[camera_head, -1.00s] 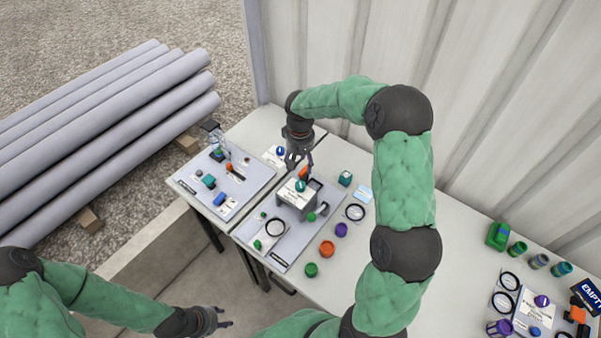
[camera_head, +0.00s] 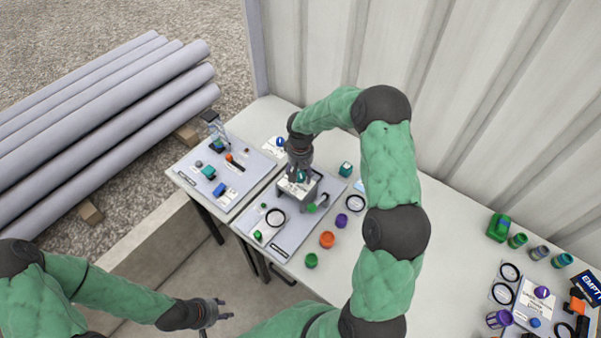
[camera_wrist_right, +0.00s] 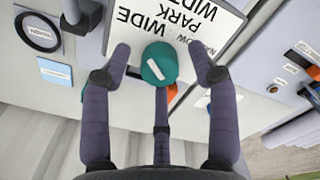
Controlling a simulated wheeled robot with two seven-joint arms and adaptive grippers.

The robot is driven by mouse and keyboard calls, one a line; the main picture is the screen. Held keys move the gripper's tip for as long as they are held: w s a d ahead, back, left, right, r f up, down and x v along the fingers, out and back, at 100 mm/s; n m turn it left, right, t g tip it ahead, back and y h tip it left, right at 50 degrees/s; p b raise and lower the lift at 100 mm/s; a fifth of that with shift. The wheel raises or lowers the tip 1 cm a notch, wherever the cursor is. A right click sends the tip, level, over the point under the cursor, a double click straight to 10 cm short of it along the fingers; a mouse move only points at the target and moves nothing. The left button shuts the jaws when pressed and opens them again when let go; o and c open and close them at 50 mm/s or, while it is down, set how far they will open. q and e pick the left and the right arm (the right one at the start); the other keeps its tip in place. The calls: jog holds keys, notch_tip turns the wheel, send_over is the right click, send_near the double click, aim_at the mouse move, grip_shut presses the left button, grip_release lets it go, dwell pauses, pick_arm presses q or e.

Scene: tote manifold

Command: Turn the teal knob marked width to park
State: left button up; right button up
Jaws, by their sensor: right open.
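The teal knob (camera_wrist_right: 159,63) has a white pointer bar and sits on a white plate (camera_wrist_right: 200,20) lettered WIDE, PARK, WIDTH and NARROW. In the head view the knob (camera_head: 302,176) is partly hidden by my right gripper (camera_head: 299,172), which comes down over the plate. In the right wrist view my right gripper (camera_wrist_right: 160,70) is open, its fingers spread on both sides of the knob and apart from it. My left gripper (camera_head: 222,310) is at the lower left, away from the table; its fingers look spread.
The plate stands on a raised grey block on a panel (camera_head: 283,243). Green (camera_head: 311,260), orange (camera_head: 327,240) and purple (camera_head: 341,220) round pieces lie to its right. A second panel (camera_head: 212,190) with controls lies to the left. A corrugated wall (camera_head: 480,110) rises behind.

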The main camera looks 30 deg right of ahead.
jog(key=c, duration=1.2)
jog(key=shift+o, duration=0.2)
jog(key=shift+f+m+b, duration=0.1)
jog(key=shift+m+b, duration=0.85)
jog(key=shift+m, duration=0.05)
jog(key=m+b, duration=0.1)
jog(key=m, duration=0.1)
jog(key=shift+m+b, duration=0.3)
jog(key=shift+b, duration=0.05)
jog(key=shift+m+b, duration=1.1)
jog(key=shift+m, duration=1.4)
